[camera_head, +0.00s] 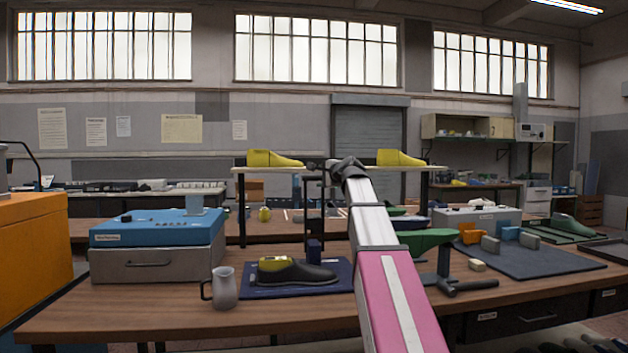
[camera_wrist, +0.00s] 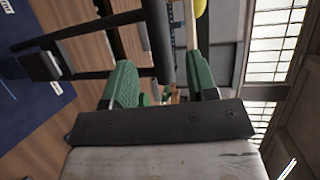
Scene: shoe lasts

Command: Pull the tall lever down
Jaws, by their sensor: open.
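A tall dark frame (camera_head: 307,215) with upright bars and cross-pieces stands on the dark blue mat, left of my arm; I take it to carry the tall lever. In the wrist view, two dark bars (camera_wrist: 100,76) run to a thicker dark crossbar (camera_wrist: 156,40). The crossbar's near end appears in the gap between my fingers, with no clear contact. My gripper (camera_wrist: 160,62) is open, its green pads apart. In the head view my gripper (camera_head: 346,168) is near the frame's top, largely hidden by my own arm.
A dark shoe (camera_head: 295,273) with a yellow piece lies on the blue mat (camera_head: 262,293). A grey jug (camera_head: 224,289) and blue-topped box (camera_head: 158,228) stand left. Yellow lasts (camera_head: 274,158) sit on a raised shelf. A green last (camera_head: 425,239) and hammer (camera_head: 468,286) are right.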

